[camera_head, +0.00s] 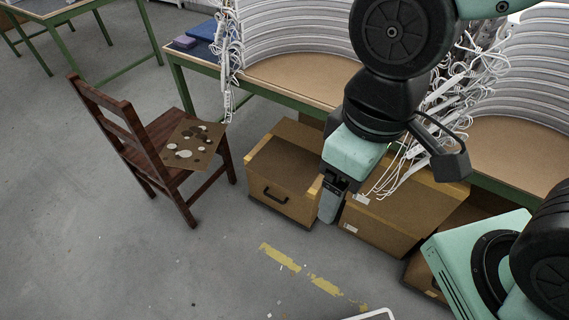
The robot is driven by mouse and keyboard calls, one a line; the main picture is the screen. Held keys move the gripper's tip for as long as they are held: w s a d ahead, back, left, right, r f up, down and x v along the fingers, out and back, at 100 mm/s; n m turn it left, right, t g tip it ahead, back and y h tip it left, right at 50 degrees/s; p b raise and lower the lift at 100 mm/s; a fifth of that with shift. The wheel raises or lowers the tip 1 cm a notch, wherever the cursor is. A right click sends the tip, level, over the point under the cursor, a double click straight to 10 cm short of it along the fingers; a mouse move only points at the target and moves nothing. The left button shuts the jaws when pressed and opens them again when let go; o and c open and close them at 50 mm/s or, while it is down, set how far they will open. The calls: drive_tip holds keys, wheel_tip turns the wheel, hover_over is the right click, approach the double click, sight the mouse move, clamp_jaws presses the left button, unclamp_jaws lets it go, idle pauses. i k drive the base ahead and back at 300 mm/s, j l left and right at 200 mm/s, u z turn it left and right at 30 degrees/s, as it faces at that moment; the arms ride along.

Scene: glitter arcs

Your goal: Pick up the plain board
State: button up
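A flat brown board (207,151) lies on the seat of a dark wooden chair (115,125) at the left. Pale and dark round patches show on it, and one corner hangs over the seat's front edge. I see no other board that is clearly plain. My gripper (328,208) points down in front of the cardboard boxes, to the right of the chair and well apart from the board. I see it from the side, so I cannot tell whether its fingers are open.
A box with a black handle (272,192) and a larger box (405,210) stand on the floor under a green-framed table (290,78). White cables hang from the table. A second table (45,18) is at the far left. The grey floor before the chair is mostly clear.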

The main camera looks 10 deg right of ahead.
sight(293, 168)
drive_tip(key=j+z, duration=0.1)
drive_tip(key=z, duration=0.4)
drive_tip(key=j+z, duration=0.15)
drive_tip(key=z, duration=0.3)
drive_tip(key=j+z, duration=0.35)
drive_tip(key=j, duration=0.25)
drive_tip(key=j+z, duration=0.35)
drive_tip(key=j, duration=0.2)
drive_tip(key=k+j+z, duration=0.2)
drive_tip(key=j+z, duration=0.15)
drive_tip(key=j, duration=0.2)
drive_tip(key=k+j, duration=0.1)
drive_tip(key=j, duration=0.25)
drive_tip(key=k+j, duration=0.15)
drive_tip(key=j, duration=0.2)
drive_tip(key=k+j, duration=0.1)
drive_tip(key=j, duration=0.25)
drive_tip(key=k+j, duration=0.15)
drive_tip(key=j, duration=0.2)
